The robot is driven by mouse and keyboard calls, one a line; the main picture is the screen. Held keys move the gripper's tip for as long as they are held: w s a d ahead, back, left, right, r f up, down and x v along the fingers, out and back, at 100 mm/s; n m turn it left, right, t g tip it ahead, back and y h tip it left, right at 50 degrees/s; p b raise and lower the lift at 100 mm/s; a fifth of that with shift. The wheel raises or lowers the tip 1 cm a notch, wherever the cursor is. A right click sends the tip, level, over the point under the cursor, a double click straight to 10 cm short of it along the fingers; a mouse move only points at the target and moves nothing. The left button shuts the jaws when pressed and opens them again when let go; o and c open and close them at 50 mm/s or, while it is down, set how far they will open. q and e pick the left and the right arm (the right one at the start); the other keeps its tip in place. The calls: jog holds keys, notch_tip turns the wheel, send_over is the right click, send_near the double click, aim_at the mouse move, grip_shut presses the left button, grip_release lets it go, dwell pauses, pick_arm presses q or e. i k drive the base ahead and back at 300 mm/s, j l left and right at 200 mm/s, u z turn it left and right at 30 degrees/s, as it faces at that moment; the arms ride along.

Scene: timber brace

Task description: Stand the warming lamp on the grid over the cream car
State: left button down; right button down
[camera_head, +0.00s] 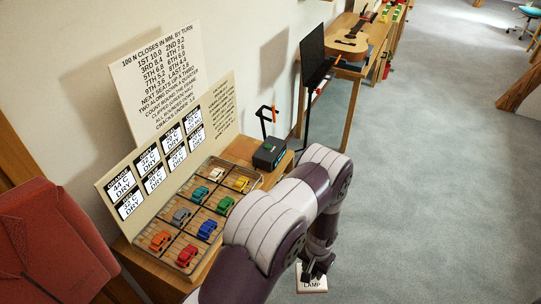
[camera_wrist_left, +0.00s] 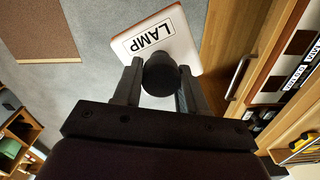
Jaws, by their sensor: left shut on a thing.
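My left gripper (camera_head: 316,270) is low at the right of the tray, away from it. In the left wrist view its fingers (camera_wrist_left: 160,88) are shut on a dark round-ended piece (camera_wrist_left: 160,72), apparently the warming lamp. A white plate marked LAMP (camera_wrist_left: 152,40) is just beyond it and also shows in the head view (camera_head: 312,284); I cannot tell whether they are joined. The pale car (camera_head: 201,193), which looks cream, sits in the left column of the tray, under the dark grid (camera_head: 213,215). My right gripper is not in view.
Other cars, such as the yellow one (camera_head: 241,184) and blue one (camera_head: 206,229), fill the tray. Sign boards (camera_head: 163,160) rise behind it. A black device (camera_head: 269,153) stands past its far end. A red jacket (camera_head: 50,245) is at left. Grey floor (camera_head: 420,150) lies open at right.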

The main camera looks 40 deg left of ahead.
aim_at(215, 169)
jog(key=i+l+u, duration=0.3)
jog(key=i, duration=0.2)
jog(key=i+l+u, duration=0.3)
jog(key=i, duration=0.2)
jog(key=j, duration=0.1)
